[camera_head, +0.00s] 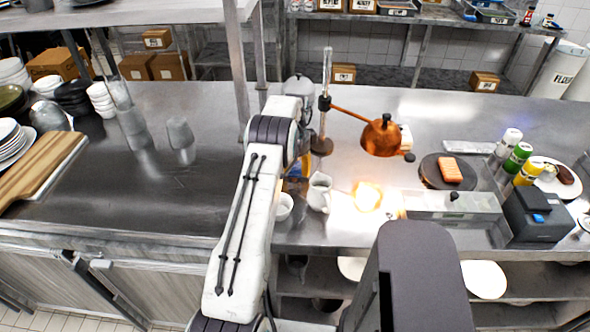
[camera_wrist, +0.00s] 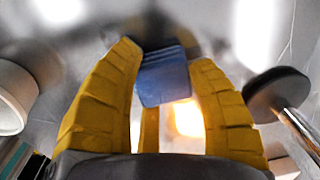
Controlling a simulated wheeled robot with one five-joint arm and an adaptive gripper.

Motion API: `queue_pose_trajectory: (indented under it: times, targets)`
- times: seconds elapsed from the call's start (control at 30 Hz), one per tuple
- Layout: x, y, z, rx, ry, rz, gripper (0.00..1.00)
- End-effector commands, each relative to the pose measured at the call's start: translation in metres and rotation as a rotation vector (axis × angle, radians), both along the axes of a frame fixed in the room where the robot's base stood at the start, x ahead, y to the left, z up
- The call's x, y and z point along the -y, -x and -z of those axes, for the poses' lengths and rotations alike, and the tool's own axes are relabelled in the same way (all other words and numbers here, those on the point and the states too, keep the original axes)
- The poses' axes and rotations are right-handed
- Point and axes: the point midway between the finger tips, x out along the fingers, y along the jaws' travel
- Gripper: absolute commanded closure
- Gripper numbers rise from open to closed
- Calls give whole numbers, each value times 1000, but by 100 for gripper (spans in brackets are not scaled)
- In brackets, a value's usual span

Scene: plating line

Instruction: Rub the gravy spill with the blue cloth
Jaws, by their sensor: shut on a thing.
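In the wrist view my gripper (camera_wrist: 164,58) has its yellow fingers closed on the blue cloth (camera_wrist: 163,84), a folded block between the fingertips. The metal counter lies beyond it. A dark patch shows on the counter just past the cloth, but I cannot tell whether it is the gravy spill or a shadow. In the head view my arm covers most of the gripper, with only a bit of yellow showing beside it. I cannot make out the spill there, and I cannot tell whether the cloth touches the counter.
A copper heat lamp (camera_head: 380,137) on a stand is right of my arm. A white jug (camera_head: 319,192) and a small white cup (camera_head: 284,206) stand close by. A wooden board (camera_head: 40,172) and dishes are at left. The counter (camera_head: 150,205) left of my arm is largely clear.

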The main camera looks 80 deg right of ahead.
Motion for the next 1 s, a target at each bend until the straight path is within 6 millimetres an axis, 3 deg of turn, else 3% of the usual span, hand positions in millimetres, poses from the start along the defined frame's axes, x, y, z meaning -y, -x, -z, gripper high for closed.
queue_pose_trajectory:
  times: [0.37, 0.7, 1.0]
  targets:
    - [-1, 0, 1, 0, -1, 0, 79]
    - [-26, 2, 0, 0, -2, 0, 79]
    - [-36, 3, -1, 0, -1, 0, 79]
